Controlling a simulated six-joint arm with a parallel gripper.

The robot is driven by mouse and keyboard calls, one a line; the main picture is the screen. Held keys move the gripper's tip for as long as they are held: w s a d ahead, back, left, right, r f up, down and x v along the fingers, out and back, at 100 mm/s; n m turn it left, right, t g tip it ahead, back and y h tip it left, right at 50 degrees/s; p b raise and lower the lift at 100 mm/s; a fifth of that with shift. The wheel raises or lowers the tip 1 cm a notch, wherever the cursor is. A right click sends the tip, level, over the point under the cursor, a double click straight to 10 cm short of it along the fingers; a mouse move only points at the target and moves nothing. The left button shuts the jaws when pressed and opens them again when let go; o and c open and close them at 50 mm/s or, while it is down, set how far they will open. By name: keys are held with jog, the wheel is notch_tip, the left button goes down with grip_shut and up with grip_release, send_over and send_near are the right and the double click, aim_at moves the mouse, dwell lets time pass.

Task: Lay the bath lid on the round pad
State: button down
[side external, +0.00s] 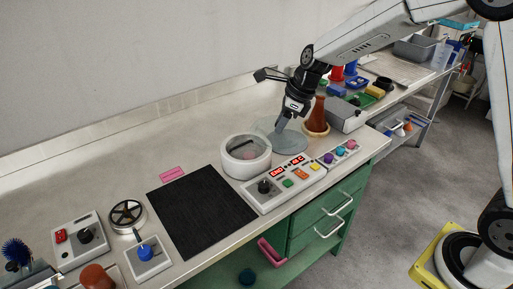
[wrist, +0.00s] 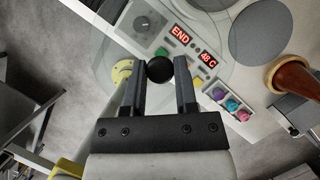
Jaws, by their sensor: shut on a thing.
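My gripper (side external: 282,126) is shut on the black knob of the bath lid (wrist: 159,68), which sits between the fingertips in the wrist view. The lid is a clear disc, and its faint outline spreads around the fingers. In the side view it is hard to make out and seems to be held above the worktop. The round pad (side external: 291,143) is a flat grey disc behind the control box; it also shows in the wrist view (wrist: 261,38), right of the fingertips. The white round bath (side external: 245,165) stands left of the pad, with something pinkish inside.
A control box (side external: 283,184) reading END and 48 C stands in front of the pad. A brown cone-shaped vessel (side external: 317,115) and a grey box (side external: 346,115) stand close behind and right of it. A black mat (side external: 201,208) lies left.

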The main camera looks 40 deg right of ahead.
jog(key=shift+d, duration=0.1)
dwell(0.3)
jog(key=d+f+m+t+h, duration=0.1)
jog(key=d+f+m, duration=0.15)
jog(key=d, duration=0.45)
jog(key=d+f+m, duration=0.2)
jog(key=d+f, duration=0.2)
jog(key=d, duration=0.4)
jog(key=shift+w+d+f, duration=0.4)
jog(key=shift+w+f, duration=1)
jog(key=shift+w, duration=0.9)
jog(key=shift+w+d+f, duration=0.35)
jog(key=shift+w+f, duration=1.1)
jog(key=shift+w, duration=0.9)
jog(key=shift+w+d+f, duration=0.4)
jog(key=shift+w+f, duration=1)
jog(key=shift+w, duration=0.9)
jog(key=shift+w+f, duration=0.25)
jog(key=shift+f, duration=0.15)
jog(key=shift+w+f, duration=0.15)
jog(key=shift+f, duration=1.45)
jog(key=shift+f, duration=0.15)
